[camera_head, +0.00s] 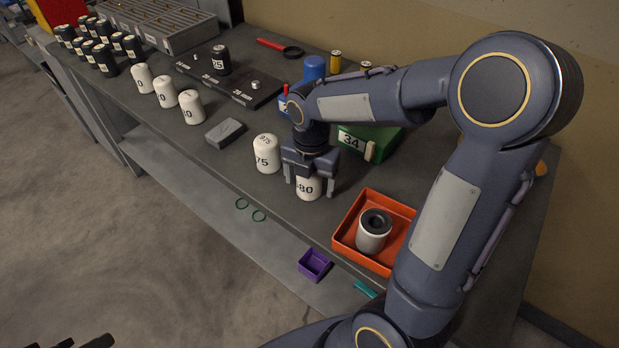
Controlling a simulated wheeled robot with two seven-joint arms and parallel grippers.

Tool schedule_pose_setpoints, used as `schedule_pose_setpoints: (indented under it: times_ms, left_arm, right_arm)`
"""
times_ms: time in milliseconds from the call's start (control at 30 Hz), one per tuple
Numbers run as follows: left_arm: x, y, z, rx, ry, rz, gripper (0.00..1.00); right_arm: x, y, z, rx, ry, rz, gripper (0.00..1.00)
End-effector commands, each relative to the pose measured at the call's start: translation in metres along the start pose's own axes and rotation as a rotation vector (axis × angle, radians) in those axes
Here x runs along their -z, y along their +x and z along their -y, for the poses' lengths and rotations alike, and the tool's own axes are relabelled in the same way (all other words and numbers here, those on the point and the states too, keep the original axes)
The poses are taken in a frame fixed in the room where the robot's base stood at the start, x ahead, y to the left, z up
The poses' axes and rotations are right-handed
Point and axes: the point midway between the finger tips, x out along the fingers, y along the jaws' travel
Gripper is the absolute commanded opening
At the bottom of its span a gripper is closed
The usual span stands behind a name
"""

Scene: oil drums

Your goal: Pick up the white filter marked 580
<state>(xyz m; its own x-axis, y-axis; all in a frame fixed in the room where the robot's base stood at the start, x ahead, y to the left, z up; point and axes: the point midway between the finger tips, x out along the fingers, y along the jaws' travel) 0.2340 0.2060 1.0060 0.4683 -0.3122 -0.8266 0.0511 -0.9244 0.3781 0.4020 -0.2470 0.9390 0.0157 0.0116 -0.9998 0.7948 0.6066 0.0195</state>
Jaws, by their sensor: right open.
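The white filter with "80" showing of its mark (308,188) stands upright on the grey workbench near its front edge. My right gripper (310,183) points down over it, open, with one finger on each side of the filter. The gripper body hides the filter's top and part of its mark; whether the fingers touch it I cannot tell. A similar white filter marked 975 (266,152) stands just left of the gripper. Only dark tips at the bottom left edge show what may be my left gripper (84,342); its opening is unclear.
An orange tray (345,238) holding a white and black cylinder is right of the filter. A green box marked 34 (358,140) is behind the gripper. A grey block (225,133), several white filters and black filters stand left. A purple bin (314,265) sits below the bench edge.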

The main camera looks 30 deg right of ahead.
Motion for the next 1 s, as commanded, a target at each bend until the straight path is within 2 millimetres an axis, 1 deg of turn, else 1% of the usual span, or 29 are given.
schedule_pose_setpoints:
  times_ms: [33, 67, 400, 467, 767, 867, 967, 1000]
  left_arm:
    - [0.000, 0.000, 0.000, 0.000, 0.000, 0.000, 0.36]
    - [0.000, 0.000, 0.000, 0.000, 0.000, 0.000, 0.36]
    - [0.000, 0.000, 0.000, 0.000, 0.000, 0.000, 0.36]
    - [0.000, 0.000, 0.000, 0.000, 0.000, 0.000, 0.36]
    - [0.000, 0.000, 0.000, 0.000, 0.000, 0.000, 0.36]
    - [0.000, -0.001, 0.000, 0.000, 0.000, 0.000, 0.36]
    - [0.001, -0.002, -0.001, 0.000, 0.000, 0.000, 0.36]
    - [0.001, -0.002, -0.001, 0.000, 0.000, 0.000, 0.36]
  right_arm:
    - [0.000, 0.000, 0.000, 0.000, 0.000, 0.000, 0.79]
    - [0.000, 0.000, 0.000, 0.000, 0.000, 0.000, 0.75]
    - [0.000, 0.000, 0.000, 0.000, 0.000, 0.000, 0.30]
    - [0.000, -0.001, 0.000, 0.000, 0.000, 0.000, 0.23]
    - [0.000, -0.003, 0.000, -0.001, 0.000, 0.001, 0.23]
    - [0.000, -0.010, -0.001, -0.002, 0.000, 0.001, 0.23]
    - [-0.001, -0.022, -0.001, -0.004, 0.000, 0.002, 0.23]
    - [-0.001, -0.029, -0.002, -0.005, 0.001, 0.003, 0.23]
